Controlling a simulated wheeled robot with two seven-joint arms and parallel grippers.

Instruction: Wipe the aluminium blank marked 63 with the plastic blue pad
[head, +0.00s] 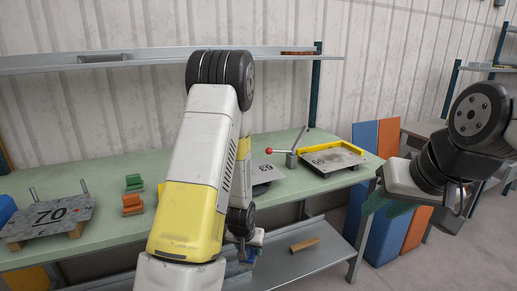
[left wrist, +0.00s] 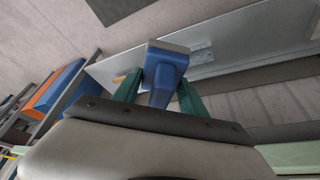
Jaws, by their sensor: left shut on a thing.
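An aluminium blank (head: 268,175) lies on the green bench, partly hidden behind my left arm; its upside-down marking looks like 63. My left gripper (left wrist: 157,92) is shut on a blue pad (left wrist: 163,72), held between its green fingers in the left wrist view. In the head view the blue pad (head: 251,256) shows low beside my left arm, below the bench top's front edge and apart from the blank. My right gripper (head: 388,207) hangs at the right, off the bench; its green fingers show, but their gap is unclear.
The green bench (head: 120,173) also bears a plate marked 70 (head: 50,218), green and orange blocks (head: 133,195), a red-knobbed lever (head: 290,155) and another plate with a yellow edge (head: 330,160). A lower shelf (head: 290,262) holds a wooden brush-like block (head: 304,244). Blue and orange panels (head: 365,215) stand right.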

